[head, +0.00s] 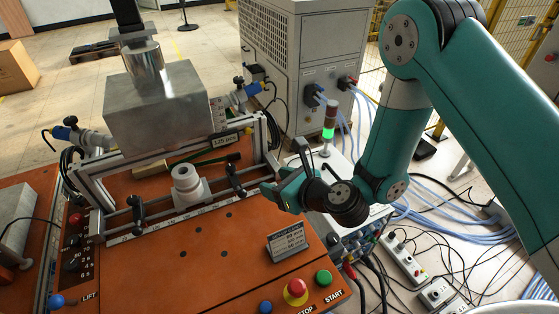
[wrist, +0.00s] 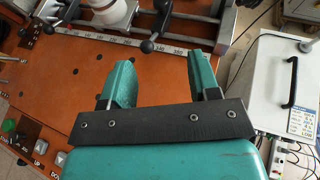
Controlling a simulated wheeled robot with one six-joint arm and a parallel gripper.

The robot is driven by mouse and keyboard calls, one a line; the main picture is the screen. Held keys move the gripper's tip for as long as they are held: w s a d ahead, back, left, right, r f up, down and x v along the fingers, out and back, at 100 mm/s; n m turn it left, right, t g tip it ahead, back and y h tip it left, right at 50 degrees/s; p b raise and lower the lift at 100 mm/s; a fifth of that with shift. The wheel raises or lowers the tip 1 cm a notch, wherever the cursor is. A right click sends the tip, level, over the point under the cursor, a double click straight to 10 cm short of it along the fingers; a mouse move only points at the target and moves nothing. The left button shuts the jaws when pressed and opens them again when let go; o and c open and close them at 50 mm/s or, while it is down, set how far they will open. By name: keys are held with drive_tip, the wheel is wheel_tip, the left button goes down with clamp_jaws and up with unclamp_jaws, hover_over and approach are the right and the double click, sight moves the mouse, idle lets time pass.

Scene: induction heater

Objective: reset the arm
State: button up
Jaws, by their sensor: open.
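My gripper (head: 284,168) is at the end of my teal arm (head: 385,150), near the right edge of the orange-brown machine table. In the head view its two fingers are spread and point left toward the clamp rail. In the wrist view my gripper (wrist: 171,66) shows two teal fingers apart with nothing between them. The table top and the printed scale lie beyond the fingertips. The arm is bent, with its upper link coming down from the upper right.
A white cylindrical fixture (head: 187,188) stands on the table under a metal block (head: 160,108). Clamp handles (head: 233,179) sit close left of my gripper. A red button (head: 296,290) and green button (head: 323,278) are at the front. A signal tower (head: 328,122) glows green behind. Cables cover the right floor.

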drive_tip(key=s+r+n+g+y+b, duration=0.15)
drive_tip(key=s+r+n+g, duration=0.45)
drive_tip(key=r+n, duration=0.8)
drive_tip(key=s+d+r+n+g+h+b, duration=0.3)
drive_tip(key=s+d+n+h, duration=0.4)
drive_tip(key=s+d+n, duration=0.7)
drive_tip(key=s+n, duration=0.1)
drive_tip(key=n, duration=0.4)
drive_tip(key=shift+d+r+n, duration=0.15)
drive_tip(key=shift+r+n, duration=0.15)
drive_tip(key=shift+r, duration=0.05)
drive_tip(key=shift+s, duration=0.1)
